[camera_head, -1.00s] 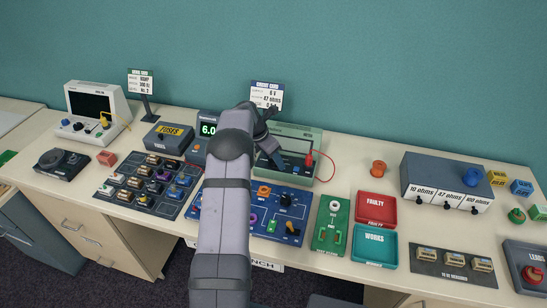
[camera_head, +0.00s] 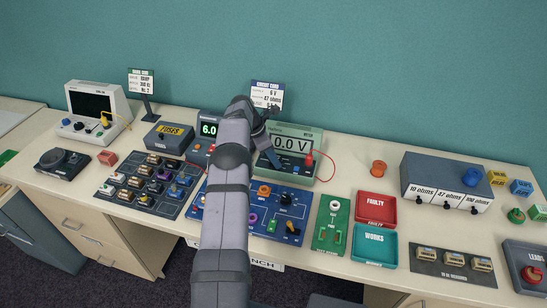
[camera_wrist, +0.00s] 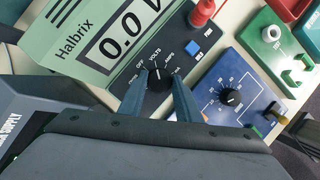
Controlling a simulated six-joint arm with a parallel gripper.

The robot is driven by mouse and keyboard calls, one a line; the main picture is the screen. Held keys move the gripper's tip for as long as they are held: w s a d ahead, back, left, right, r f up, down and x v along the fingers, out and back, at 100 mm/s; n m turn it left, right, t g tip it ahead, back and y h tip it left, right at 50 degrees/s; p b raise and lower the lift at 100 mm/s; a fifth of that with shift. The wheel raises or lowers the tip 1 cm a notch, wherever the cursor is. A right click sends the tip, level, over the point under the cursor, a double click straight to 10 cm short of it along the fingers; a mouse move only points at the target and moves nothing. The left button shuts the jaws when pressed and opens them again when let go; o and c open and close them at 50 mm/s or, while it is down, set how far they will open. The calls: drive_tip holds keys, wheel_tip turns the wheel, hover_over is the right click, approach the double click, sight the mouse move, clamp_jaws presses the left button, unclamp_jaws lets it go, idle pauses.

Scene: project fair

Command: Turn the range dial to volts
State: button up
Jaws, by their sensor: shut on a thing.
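The green Halbrix meter (camera_head: 315,140) stands at the back of the bench, and its display (camera_head: 292,144) reads 0.0 V. In the wrist view the meter (camera_wrist: 75,32) shows the same reading above a dark panel. The black range dial (camera_wrist: 159,80) sits on that panel with printed labels around it, among them OFF, VOLTS and AMPS. Its pointer is on the VOLTS side. My gripper (camera_wrist: 159,92) is shut on the dial, one finger on each side. In the head view my gripper (camera_head: 268,140) is at the meter's left side, and the dial is hard to make out.
A red plug (camera_head: 309,159) with a red lead is at the meter's right. The blue board (camera_head: 268,228) with its own dial lies in front. A power supply (camera_head: 207,129) reading 6.0 stands left of the meter. A circuit card (camera_head: 267,94) stands behind.

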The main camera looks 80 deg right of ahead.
drive_tip(key=shift+m, duration=0.3)
drive_tip(key=o, duration=1)
drive_tip(key=shift+r, duration=0.1)
drive_tip(key=shift+b+v, duration=1.2)
drive_tip(key=shift+v, duration=2.35)
